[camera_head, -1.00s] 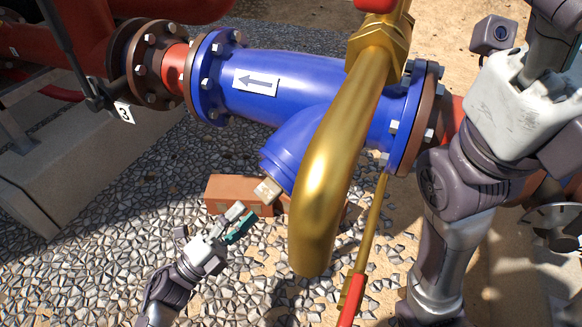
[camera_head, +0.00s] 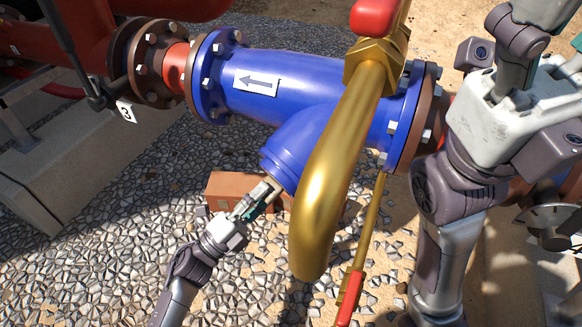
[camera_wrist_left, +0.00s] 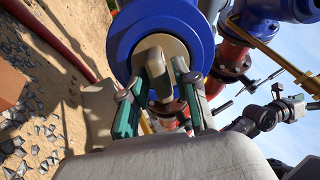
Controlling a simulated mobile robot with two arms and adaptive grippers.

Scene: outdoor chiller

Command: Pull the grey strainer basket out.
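The blue strainer body (camera_head: 290,85) lies across the head view, with a short angled branch (camera_head: 292,148) pointing down and left. The grey strainer basket's pale end and tab (camera_head: 272,185) show at the branch mouth. In the left wrist view the basket's end (camera_wrist_left: 172,46) sits inside the blue ring (camera_wrist_left: 122,38), with its tab (camera_wrist_left: 157,74) standing out. My left gripper (camera_head: 262,194) is at the tab, its fingers open on either side of it (camera_wrist_left: 160,88). Firm contact cannot be told. The basket's inner part is hidden.
A brass pipe (camera_head: 328,190) bends down just right of the branch. A red-handled brass rod (camera_head: 352,290) stands beyond it. A brick (camera_head: 228,186) lies on the gravel behind my left gripper. The gravel at lower left is free.

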